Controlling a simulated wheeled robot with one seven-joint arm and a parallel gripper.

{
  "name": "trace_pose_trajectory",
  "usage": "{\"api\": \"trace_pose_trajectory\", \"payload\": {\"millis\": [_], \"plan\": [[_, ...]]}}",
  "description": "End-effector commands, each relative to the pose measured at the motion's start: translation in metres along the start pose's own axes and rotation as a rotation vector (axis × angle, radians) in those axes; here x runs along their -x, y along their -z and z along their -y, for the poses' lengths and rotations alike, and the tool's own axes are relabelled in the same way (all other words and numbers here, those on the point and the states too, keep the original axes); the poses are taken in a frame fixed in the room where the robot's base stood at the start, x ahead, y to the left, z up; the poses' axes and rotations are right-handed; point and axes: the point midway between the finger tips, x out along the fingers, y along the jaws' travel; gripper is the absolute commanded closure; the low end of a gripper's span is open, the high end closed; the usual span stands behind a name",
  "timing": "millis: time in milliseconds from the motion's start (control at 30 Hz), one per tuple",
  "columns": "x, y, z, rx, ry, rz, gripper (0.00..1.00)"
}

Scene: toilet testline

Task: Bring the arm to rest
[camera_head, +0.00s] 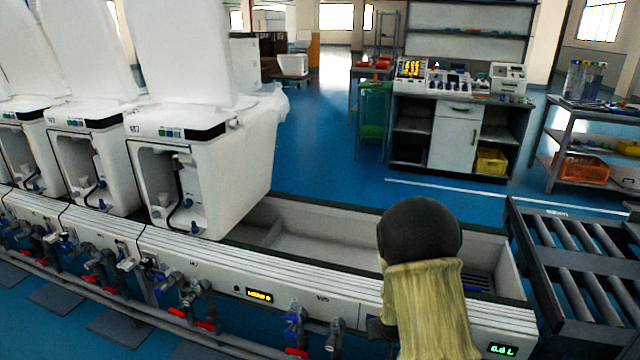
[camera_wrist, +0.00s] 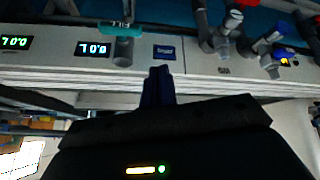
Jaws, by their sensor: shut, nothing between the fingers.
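My arm shows in the head view as a dark rounded joint with a yellowish sleeve below it, at the lower right in front of the testline bench (camera_head: 225,270). My gripper is mostly hidden behind the arm there. In the wrist view my gripper (camera_wrist: 159,82) points toward the bench's pale front panel (camera_wrist: 215,82). Its dark blue fingers are together with nothing between them. Whether the fingers touch the panel I cannot tell.
White toilets (camera_head: 200,165) stand on the bench at left. Valves with red and blue handles (camera_head: 190,312) stick out along its front. A roller conveyor (camera_head: 578,262) is close at right. A cabinet desk (camera_head: 455,135) and a shelf rack (camera_head: 590,150) stand behind. Blue floor lies open between.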

Motion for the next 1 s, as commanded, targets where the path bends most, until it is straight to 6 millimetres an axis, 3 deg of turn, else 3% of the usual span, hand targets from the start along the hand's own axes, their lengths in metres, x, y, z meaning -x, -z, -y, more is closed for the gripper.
{"api": "trace_pose_trajectory", "payload": {"millis": [33,267,500,900,1000], "plan": [[0.019,0.000,-0.002,-0.017,0.006,0.016,1.00],[0.095,-0.020,-0.003,-0.062,0.037,0.124,1.00],[0.166,-0.054,0.000,-0.081,0.069,0.226,1.00],[0.235,-0.102,0.006,-0.075,0.094,0.330,1.00],[0.250,-0.089,0.003,-0.075,0.093,0.332,1.00]]}}
